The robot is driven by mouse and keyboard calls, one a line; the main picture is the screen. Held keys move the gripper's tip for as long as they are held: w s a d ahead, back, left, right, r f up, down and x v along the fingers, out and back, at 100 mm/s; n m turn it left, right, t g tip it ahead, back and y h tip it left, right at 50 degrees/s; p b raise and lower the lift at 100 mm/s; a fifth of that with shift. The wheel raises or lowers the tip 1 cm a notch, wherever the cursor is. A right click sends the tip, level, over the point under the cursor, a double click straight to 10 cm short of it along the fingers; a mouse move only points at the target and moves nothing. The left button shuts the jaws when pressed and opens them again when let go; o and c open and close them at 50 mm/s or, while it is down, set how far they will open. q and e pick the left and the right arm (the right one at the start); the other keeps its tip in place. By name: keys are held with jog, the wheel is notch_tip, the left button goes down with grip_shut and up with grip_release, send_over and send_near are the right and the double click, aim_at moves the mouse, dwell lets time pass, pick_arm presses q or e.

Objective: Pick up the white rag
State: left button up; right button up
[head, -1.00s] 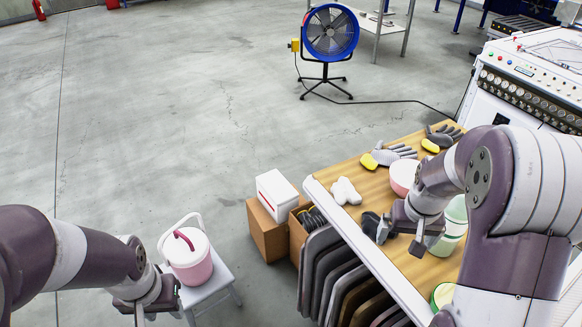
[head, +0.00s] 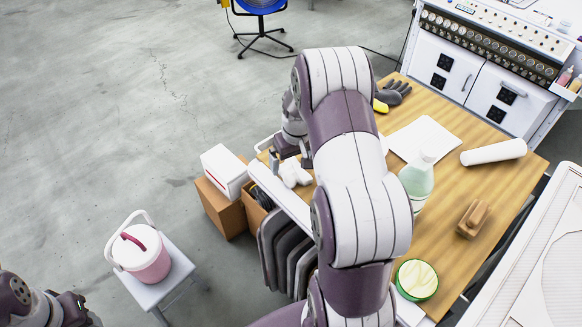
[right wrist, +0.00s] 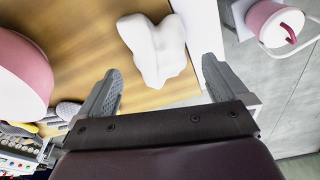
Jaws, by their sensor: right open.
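The white rag (head: 295,172) lies crumpled on the wooden table near its left edge. In the right wrist view the rag (right wrist: 153,48) lies just beyond the fingertips, nearly between their lines. My right gripper (head: 289,160) is right at the rag in the head view and partly covers it.
A pink bowl (right wrist: 20,75) is close to one finger in the wrist view. A green bottle (head: 417,180), white roll (head: 493,152), brush (head: 473,219) and glove (head: 393,93) are on the table. A pink bucket (head: 142,254) stands on a stool beside boxes (head: 222,207).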

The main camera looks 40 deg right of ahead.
jog(key=shift+f, duration=0.95)
jog(key=shift+w+f, duration=0.1)
jog(key=shift+f, duration=0.1)
pick_arm(q)
jog(key=shift+s+r, duration=0.1)
jog(key=shift+r, duration=0.15)
pick_arm(e)
jog(key=c, duration=1.1)
jog(key=shift+r, duration=0.1)
notch_tip(320, 180, up, 4)
jog(key=shift+f+b, duration=0.1)
jog(key=shift+b, duration=0.35)
pick_arm(q)
notch_tip(320, 180, down, 2)
jog(key=shift+f+b, duration=0.2)
jog(key=shift+b, duration=0.6)
pick_arm(e)
jog(key=s+d+r, duration=0.4)
jog(key=s+r, duration=0.3)
jog(key=s, duration=0.4)
jog(key=shift+d, duration=0.2)
